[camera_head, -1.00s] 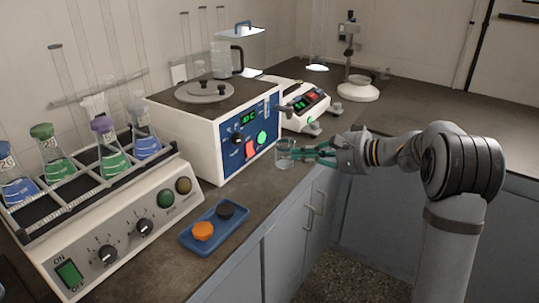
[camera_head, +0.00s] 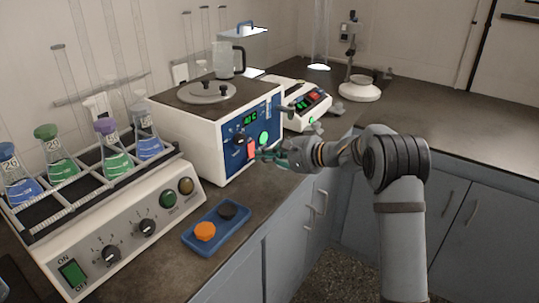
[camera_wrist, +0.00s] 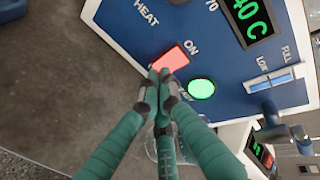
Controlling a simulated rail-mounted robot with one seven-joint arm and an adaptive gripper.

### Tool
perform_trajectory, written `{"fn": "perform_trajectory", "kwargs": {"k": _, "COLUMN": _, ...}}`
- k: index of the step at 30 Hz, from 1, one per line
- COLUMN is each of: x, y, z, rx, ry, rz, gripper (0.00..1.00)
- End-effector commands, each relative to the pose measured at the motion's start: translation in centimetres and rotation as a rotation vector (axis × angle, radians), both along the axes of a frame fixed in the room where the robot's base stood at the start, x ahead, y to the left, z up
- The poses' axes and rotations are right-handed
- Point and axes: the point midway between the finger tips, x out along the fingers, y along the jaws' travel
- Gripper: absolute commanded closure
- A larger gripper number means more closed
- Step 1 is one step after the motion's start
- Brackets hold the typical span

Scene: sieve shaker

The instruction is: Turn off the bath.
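The bath (camera_head: 187,130) is a white box with a lidded top and a blue front panel. Its display reads 40 C in green, in the wrist view (camera_wrist: 247,18). A red rocker switch (camera_wrist: 171,59) marked ON glows on the panel, beside a round lit green button (camera_wrist: 201,88). The switch also shows in the head view (camera_head: 251,149). My gripper (camera_wrist: 160,76) has its green fingertips drawn together, with nothing between them. The tips are at the lower edge of the red switch; I cannot tell whether they touch it.
A clear glass beaker (camera_wrist: 165,150) stands behind my fingers. A blue tray (camera_head: 217,240) with an orange and a black cap lies in front. A shaker (camera_head: 125,240) with several flasks stands left, and a small white device (camera_head: 300,106) right.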

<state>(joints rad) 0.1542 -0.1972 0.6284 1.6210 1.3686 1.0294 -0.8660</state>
Motion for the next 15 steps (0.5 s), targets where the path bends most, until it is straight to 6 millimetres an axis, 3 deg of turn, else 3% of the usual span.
{"fn": "perform_trajectory", "kwargs": {"k": 15, "x": 0.2, "y": 0.3, "z": -1.0, "rx": 0.026, "ry": -0.019, "rz": 0.0, "gripper": 1.0}}
